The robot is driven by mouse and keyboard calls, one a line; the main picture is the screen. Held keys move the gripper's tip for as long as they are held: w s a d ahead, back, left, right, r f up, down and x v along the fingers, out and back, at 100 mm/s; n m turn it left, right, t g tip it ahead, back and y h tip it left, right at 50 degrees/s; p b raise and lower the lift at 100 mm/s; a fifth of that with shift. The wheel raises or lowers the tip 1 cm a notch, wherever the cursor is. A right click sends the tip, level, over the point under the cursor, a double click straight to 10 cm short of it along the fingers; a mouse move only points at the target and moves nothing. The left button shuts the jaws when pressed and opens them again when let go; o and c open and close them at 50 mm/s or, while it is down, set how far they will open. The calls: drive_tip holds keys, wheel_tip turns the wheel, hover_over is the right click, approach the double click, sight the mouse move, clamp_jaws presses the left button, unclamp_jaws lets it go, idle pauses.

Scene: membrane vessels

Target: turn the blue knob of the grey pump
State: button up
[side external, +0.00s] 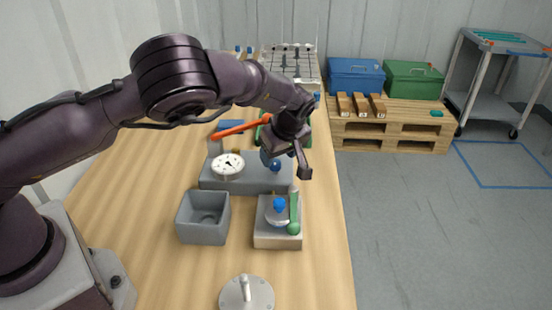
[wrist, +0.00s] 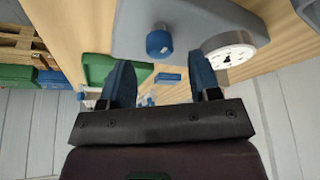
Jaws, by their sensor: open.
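The grey pump (side external: 228,183) is a long grey block on the wooden table, with a round white gauge (side external: 228,165) on it. Its blue knob (side external: 275,166) sits at the right end, below and close to my gripper (side external: 286,160). In the wrist view the knob (wrist: 160,42) shows beyond the fingertips, between their lines, on the pump's grey body (wrist: 190,18). The gauge (wrist: 229,50) is to its right there. My gripper (wrist: 163,75) is open, with nothing between its two blue fingers. The knob appears apart from both fingers.
A grey open box (side external: 203,217) and a pale block with a blue ball and green lever (side external: 280,228) stand in front of the pump. A silver disc (side external: 247,295) lies nearest. An orange bar (side external: 240,128) and a green object (wrist: 100,70) are close to my gripper.

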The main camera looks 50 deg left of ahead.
drive_tip(key=v, duration=1)
drive_tip(key=s+a+r+m+t+h, duration=0.1)
drive_tip(key=s+r+m, duration=0.4)
drive_tip(key=s, duration=0.5)
drive_tip(key=s+a+r+m+t+h, duration=0.2)
drive_tip(key=s+r+m, duration=0.3)
drive_tip(key=s, duration=0.5)
drive_tip(key=s+a+r+m+t+h, duration=0.1)
drive_tip(key=s+a+r+m, duration=0.1)
drive_tip(key=s+r+m, duration=0.4)
drive_tip(key=s, duration=0.3)
drive_tip(key=shift+s+t, duration=0.4)
